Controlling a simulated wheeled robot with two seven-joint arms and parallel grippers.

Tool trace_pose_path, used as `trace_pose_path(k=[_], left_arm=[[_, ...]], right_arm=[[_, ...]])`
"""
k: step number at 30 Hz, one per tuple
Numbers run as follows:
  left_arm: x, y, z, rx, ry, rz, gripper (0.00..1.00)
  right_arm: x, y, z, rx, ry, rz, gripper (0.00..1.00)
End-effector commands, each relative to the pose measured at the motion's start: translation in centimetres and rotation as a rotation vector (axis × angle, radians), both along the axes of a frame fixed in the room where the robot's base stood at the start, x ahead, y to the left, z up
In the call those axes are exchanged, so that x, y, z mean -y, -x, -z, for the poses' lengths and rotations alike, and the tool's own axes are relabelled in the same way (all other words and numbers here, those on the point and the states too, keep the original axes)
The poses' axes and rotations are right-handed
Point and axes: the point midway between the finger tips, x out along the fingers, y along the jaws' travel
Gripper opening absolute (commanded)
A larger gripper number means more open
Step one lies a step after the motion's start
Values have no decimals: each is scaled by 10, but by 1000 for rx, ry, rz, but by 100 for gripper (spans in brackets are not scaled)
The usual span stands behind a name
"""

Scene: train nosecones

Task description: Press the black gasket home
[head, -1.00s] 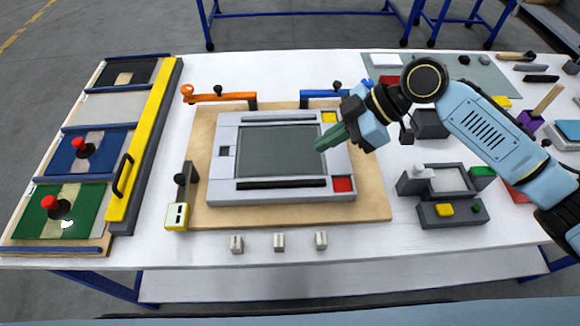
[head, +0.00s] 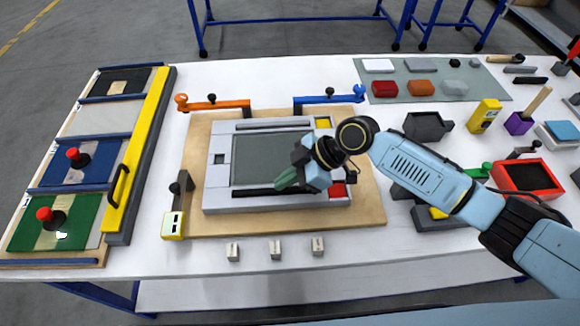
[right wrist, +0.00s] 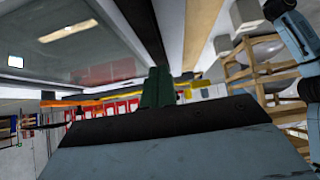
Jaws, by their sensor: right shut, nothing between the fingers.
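The black gasket (head: 252,192) is a dark strip along the near side of the grey frame (head: 215,201), below the dark glass panel (head: 262,160). Its right part is hidden behind my right gripper. A similar dark strip (head: 275,125) lies along the far side of the frame. My right gripper (head: 284,181) is shut and empty, its green fingertips at the near strip, pointing left and down. I cannot tell whether they touch it. In the right wrist view the green fingers (right wrist: 158,88) are together beside a long black strip (right wrist: 146,32). My left gripper is out of view.
The frame sits on a wooden board (head: 300,222). An orange clamp (head: 215,104), a blue clamp (head: 330,99) and a yellow-and-white device (head: 173,222) stand around it. Several small metal blocks (head: 275,249) lie in front. Trays and tools crowd the right side.

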Motion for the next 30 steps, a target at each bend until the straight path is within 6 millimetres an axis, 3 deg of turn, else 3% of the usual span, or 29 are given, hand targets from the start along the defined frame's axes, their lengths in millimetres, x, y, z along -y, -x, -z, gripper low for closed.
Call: trace_pose_path(k=[14, 22, 30], left_arm=[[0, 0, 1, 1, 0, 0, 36], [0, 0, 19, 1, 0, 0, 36], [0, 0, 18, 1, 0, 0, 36]], right_arm=[[0, 0, 7, 0, -1, 0, 0], [0, 0, 28, -1, 1, 0, 0], [2, 3, 33, -8, 11, -1, 0]])
